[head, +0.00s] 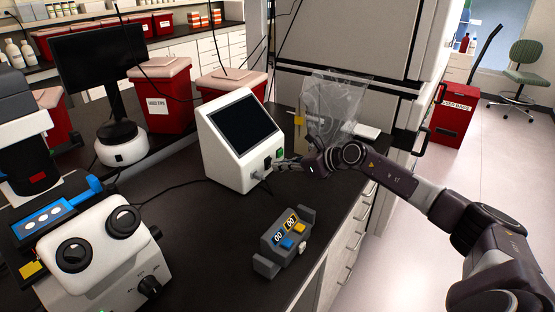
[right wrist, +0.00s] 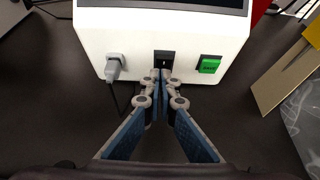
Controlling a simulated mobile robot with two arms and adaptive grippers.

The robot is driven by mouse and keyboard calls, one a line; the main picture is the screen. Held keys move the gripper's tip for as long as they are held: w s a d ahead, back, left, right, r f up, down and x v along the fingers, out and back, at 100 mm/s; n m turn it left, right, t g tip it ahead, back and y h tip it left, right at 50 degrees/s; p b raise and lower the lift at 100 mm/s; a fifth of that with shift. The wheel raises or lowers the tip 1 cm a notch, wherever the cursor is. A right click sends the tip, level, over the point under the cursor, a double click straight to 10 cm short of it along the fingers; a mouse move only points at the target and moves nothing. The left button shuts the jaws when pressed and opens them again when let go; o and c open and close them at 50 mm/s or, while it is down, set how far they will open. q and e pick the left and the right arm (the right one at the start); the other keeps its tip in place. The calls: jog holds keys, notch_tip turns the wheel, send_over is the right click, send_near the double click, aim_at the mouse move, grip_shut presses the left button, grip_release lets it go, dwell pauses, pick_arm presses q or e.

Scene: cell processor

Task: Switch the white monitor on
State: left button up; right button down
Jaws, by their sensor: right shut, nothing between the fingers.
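The white monitor (head: 231,146) stands on the black bench with a dark, blank screen (head: 243,124) facing up and right. Its lower panel shows in the right wrist view (right wrist: 90,38), with a grey plug (right wrist: 113,67) at left, a black rocker switch (right wrist: 164,60) in the middle and a green button (right wrist: 209,64) at right. My right gripper (right wrist: 161,73) is shut and empty, its tips at the lower edge of the black switch. Whether they touch it cannot be told. In the head view my right gripper (head: 277,166) is at the monitor's right side. My left gripper is not in view.
A grey device with blue and yellow buttons (head: 284,242) sits in front of the monitor. A microscope (head: 100,240) stands at left. A clear bag (head: 334,104) is behind my right gripper.

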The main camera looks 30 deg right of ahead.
jog(key=shift+w+a+r, duration=0.1)
jog(key=shift+w+a, duration=0.15)
jog(key=shift+w, duration=0.25)
jog(key=p, duration=0.1)
jog(key=r+p, duration=0.1)
jog(key=shift+w+a+r+g+p, duration=0.1)
jog(key=shift+w+g+p, duration=0.15)
jog(key=shift+g+p, duration=0.1)
jog(key=shift+w+p, duration=0.1)
jog(key=shift+p, duration=0.2)
jog(key=shift+f+b, duration=0.3)
jog(key=shift+f, duration=0.1)
jog(key=shift+r, duration=0.15)
jog(key=shift+r+p, duration=0.6)
jog(key=shift+r, duration=0.1)
